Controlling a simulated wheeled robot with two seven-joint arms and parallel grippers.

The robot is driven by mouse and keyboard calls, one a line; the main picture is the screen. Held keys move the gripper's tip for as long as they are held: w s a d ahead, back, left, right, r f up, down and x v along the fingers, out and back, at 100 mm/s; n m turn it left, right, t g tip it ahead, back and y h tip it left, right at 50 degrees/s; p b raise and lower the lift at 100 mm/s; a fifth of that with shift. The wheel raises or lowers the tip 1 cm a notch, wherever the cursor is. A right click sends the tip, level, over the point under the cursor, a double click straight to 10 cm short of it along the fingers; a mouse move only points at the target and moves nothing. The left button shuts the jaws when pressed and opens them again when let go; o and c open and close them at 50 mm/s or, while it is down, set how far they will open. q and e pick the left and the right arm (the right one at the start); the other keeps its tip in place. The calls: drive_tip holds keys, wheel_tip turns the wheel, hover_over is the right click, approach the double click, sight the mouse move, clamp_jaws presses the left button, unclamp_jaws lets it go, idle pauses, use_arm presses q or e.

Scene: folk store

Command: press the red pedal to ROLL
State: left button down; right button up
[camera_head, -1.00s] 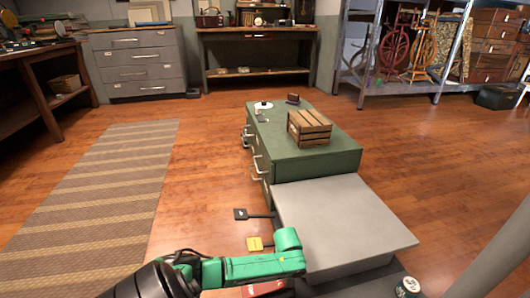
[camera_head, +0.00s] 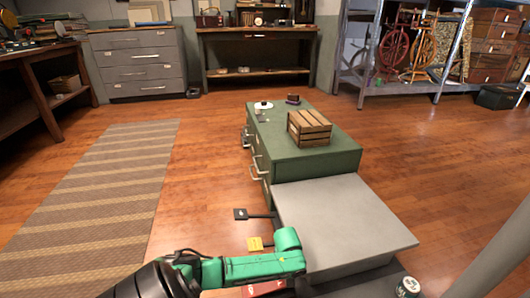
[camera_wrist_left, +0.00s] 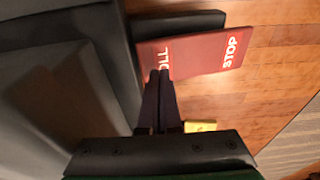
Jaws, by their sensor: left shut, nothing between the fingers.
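The red pedal (camera_wrist_left: 195,54) lies across the upper middle of the left wrist view, with STOP at its right end and ROLL, partly hidden, at its left end. My left gripper (camera_wrist_left: 158,74) is shut and empty. Its fingertips overlap the ROLL lettering and appear to be at that end, though exact contact is hard to tell. In the head view the red pedal (camera_head: 262,289) shows at the bottom edge, largely covered by my green left arm. The fingers are hidden there. My right gripper is not in view.
A yellow pedal (camera_head: 255,244) and a black pedal (camera_head: 240,214) stick out left of the grey-topped block (camera_head: 340,225). Behind it stands a green cabinet (camera_head: 315,160) with a wooden crate (camera_head: 309,127). A can (camera_head: 408,287) stands at the bottom right.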

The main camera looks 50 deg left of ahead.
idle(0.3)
use_arm(q)
drive_tip(key=shift+f+b, duration=0.85)
drive_tip(key=shift+f, duration=0.6)
